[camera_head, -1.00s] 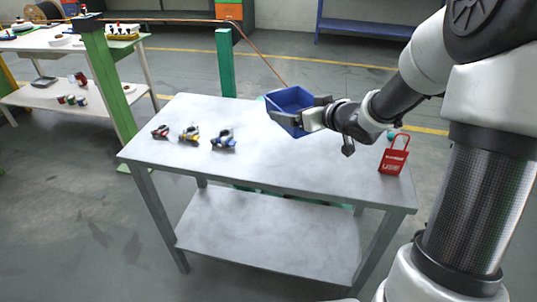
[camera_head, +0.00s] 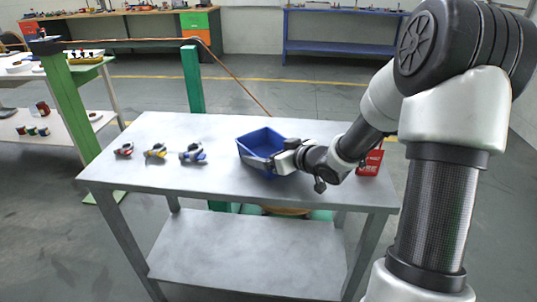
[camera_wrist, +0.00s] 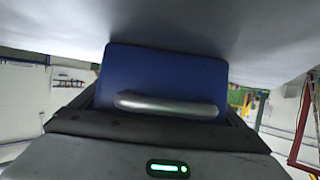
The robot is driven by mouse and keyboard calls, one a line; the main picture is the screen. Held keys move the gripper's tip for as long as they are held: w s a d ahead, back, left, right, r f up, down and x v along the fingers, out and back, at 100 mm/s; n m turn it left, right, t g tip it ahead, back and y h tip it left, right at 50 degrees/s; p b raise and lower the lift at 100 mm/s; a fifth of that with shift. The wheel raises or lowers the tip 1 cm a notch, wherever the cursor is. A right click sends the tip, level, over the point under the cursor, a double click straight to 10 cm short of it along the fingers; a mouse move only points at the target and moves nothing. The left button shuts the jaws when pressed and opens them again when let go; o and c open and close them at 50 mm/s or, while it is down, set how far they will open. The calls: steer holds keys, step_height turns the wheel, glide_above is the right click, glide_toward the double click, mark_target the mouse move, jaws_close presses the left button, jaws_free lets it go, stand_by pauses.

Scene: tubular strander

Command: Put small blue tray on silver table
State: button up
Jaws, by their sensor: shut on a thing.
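The small blue tray (camera_head: 262,140) is at the right half of the silver table (camera_head: 220,175), at or just above its top. Whether its underside touches the table is hard to tell. My gripper (camera_head: 281,160) is shut on the tray's near right side. In the wrist view the blue tray (camera_wrist: 165,75) fills the middle, held between the fingers, with a grey curved bar (camera_wrist: 165,105) in front of it. The pale table surface (camera_wrist: 250,25) lies close along the tray's edge in that view.
Three small tools (camera_head: 155,151) lie on the table's left half. A red tag-like item (camera_head: 370,162) stands at the right end, partly behind my arm. A green post (camera_head: 193,80) rises behind the table. The table's front middle is clear.

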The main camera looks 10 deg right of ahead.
steer(key=o, duration=0.9)
steer(key=shift+r, duration=0.2)
steer(key=p+v, duration=0.3)
steer(key=v, duration=0.9)
steer(key=shift+d+f+p, duration=0.1)
steer(key=shift+f+p, duration=0.1)
steer(key=shift+p, duration=0.15)
